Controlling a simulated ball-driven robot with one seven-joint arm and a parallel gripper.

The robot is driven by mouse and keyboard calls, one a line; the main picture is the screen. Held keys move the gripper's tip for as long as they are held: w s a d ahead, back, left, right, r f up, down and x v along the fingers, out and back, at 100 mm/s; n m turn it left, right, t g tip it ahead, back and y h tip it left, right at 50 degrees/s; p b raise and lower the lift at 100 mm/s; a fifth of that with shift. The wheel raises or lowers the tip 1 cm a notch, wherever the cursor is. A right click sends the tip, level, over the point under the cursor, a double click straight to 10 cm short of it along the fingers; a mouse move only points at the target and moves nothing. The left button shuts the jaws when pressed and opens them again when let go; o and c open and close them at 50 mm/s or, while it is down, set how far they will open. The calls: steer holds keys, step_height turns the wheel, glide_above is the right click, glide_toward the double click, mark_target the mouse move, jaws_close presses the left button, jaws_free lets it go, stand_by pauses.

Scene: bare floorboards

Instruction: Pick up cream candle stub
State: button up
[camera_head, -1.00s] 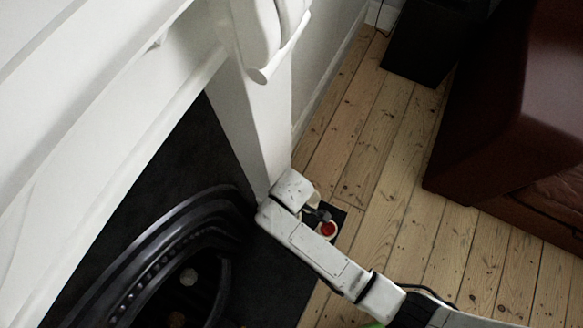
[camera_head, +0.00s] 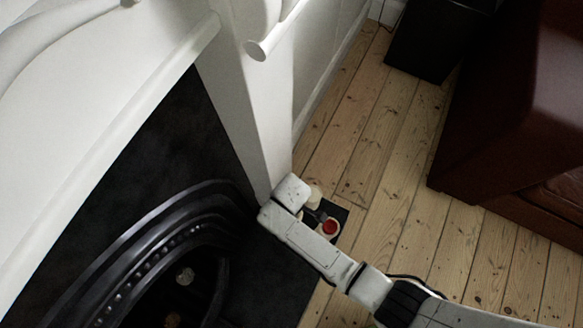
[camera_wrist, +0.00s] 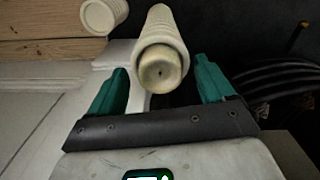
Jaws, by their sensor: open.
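In the wrist view, a pale cream ribbed cylinder (camera_wrist: 164,30), which looks like the candle stub, lies between my gripper's fingers. My gripper (camera_wrist: 162,68) is open, with one green finger on each side of the cylinder. I cannot tell whether either finger touches it. In the head view, my arm hides most of the gripper. A cream piece (camera_head: 314,196) shows just beyond the wrist, but I cannot tell whether it is the same one.
Another cream ribbed cylinder (camera_wrist: 104,17) is at the wrist view's upper left. A pale-rimmed red round thing (camera_head: 329,228) is beside my wrist. The black fireplace (camera_head: 150,245) and its white surround (camera_head: 245,115) are at left. A dark red sofa (camera_head: 515,125) stands right; floorboards between are clear.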

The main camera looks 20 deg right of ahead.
steer(key=shift+c, duration=0.2)
steer(key=c, duration=1.1)
steer(key=shift+r, duration=0.15)
